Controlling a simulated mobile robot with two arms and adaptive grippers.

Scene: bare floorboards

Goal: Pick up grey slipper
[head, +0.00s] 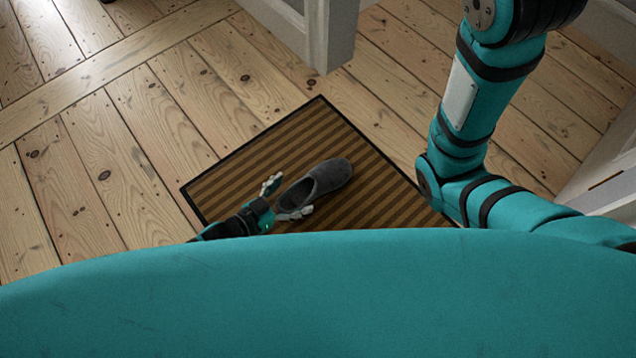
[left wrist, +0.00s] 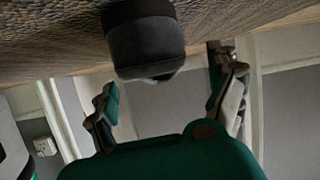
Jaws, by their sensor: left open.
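The grey slipper (head: 330,175) lies on a brown striped doormat (head: 235,180), its closed toe toward the upper right and its open heel end toward my left gripper. My left gripper (head: 284,199) is open at the heel end, one finger to the upper left of the slipper and the other by its lower edge. In the left wrist view the slipper (left wrist: 145,45) shows just beyond the open fingers, nearer the left one; I cannot tell whether they touch it. My right arm shows at the right of the head view, but its gripper is not in view.
Bare floorboards (head: 90,180) surround the mat, with free room to its left. A pale post (head: 330,35) stands beyond the mat at the top. White panelling (head: 605,165) is at the right edge. My teal body hides the near part of the mat.

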